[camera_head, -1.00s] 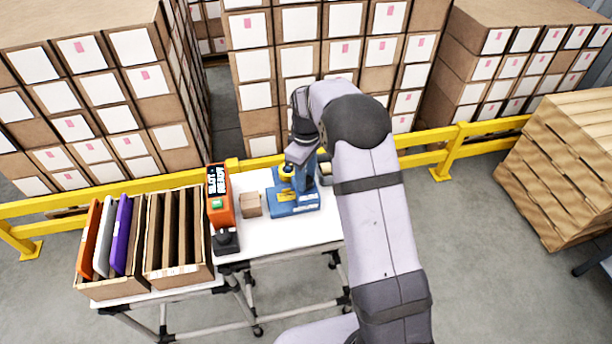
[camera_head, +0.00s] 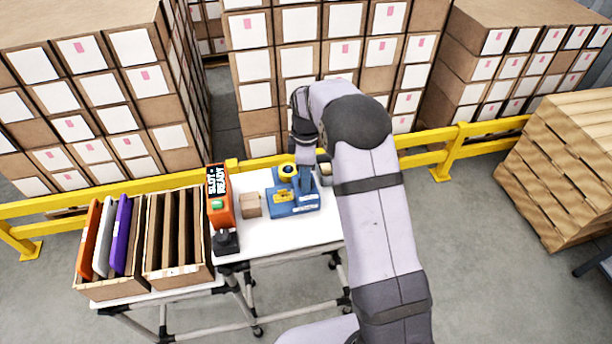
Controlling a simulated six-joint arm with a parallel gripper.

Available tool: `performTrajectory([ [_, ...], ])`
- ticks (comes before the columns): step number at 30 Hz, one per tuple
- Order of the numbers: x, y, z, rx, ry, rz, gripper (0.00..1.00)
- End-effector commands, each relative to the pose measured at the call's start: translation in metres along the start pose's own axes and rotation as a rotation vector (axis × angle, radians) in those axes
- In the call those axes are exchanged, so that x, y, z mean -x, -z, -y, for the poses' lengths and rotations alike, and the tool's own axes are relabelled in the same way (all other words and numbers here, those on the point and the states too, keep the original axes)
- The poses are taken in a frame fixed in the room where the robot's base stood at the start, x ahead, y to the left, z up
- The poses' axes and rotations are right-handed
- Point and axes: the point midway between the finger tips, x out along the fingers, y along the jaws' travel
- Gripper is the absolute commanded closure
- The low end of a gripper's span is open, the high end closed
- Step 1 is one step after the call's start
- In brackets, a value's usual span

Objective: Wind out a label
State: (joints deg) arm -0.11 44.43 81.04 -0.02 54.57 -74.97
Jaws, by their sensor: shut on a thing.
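My gripper (camera_head: 308,168) is at the machine's right rear, beside the yellow top, and points down. It is shut on a part of the machine that looks like its crank. The fingers and the held part are mostly hidden by my wrist and too small to see well. No wound-out label can be made out.
A yellow rail (camera_head: 130,189) runs behind.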

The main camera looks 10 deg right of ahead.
Motion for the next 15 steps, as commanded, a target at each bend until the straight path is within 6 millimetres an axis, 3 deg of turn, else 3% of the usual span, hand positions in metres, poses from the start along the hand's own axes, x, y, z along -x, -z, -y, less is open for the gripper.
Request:
performTrajectory([
  [7, 0.0017, 0.0011, -0.0014, -0.001, -0.005, -0.003, 0.89],
  [8, 0.0017, 0.0011, -0.0014, -0.002, -0.005, -0.003, 0.65],
  [10, 0.0016, 0.0011, -0.0013, -0.002, -0.004, -0.003, 0.48],
  [15, 0.0009, 0.0007, -0.0007, -0.001, -0.003, -0.002, 0.48],
])
